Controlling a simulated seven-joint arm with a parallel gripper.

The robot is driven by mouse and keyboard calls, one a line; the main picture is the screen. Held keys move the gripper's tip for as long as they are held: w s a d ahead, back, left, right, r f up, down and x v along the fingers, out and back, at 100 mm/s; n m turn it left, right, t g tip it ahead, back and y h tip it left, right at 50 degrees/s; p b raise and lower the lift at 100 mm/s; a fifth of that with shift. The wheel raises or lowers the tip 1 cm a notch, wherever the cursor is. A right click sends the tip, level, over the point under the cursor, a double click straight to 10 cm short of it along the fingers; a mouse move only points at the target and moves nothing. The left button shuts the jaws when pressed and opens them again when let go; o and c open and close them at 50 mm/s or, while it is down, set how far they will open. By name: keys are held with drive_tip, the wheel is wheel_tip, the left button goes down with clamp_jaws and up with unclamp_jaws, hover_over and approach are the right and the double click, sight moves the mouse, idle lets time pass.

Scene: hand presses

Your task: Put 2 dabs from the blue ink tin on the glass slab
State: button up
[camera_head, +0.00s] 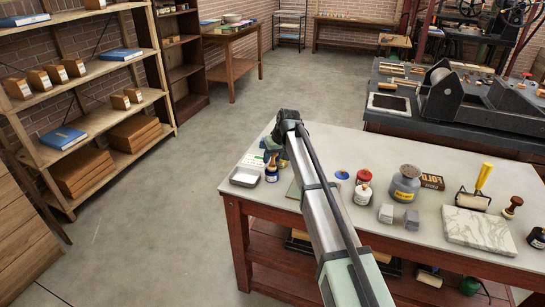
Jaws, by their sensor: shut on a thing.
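My arm reaches across the bench, and my gripper (272,150) points down over the back left part of the bench. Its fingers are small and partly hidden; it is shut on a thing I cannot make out. A greenish flat slab edge (294,190), which looks like the glass slab, shows beside my arm; the arm hides much of it. A small flat round blue thing (342,174) lies right of my arm; I cannot tell whether it is the blue ink tin or its lid. A dark bottle with a pale label (271,171) stands just below my gripper.
Presses stand behind.

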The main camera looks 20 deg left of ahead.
drive_tip(key=shift+f, duration=0.4)
idle(1.3)
drive_tip(key=shift+r, duration=0.15)
drive_tip(key=shift+r, duration=3.4)
drive_tip(key=s+d+f+t, duration=0.1)
drive_tip(key=d+f, duration=0.1)
drive_tip(key=d, duration=1.5)
drive_tip(key=shift+s+h, duration=0.25)
drive_tip(key=shift+h, duration=0.15)
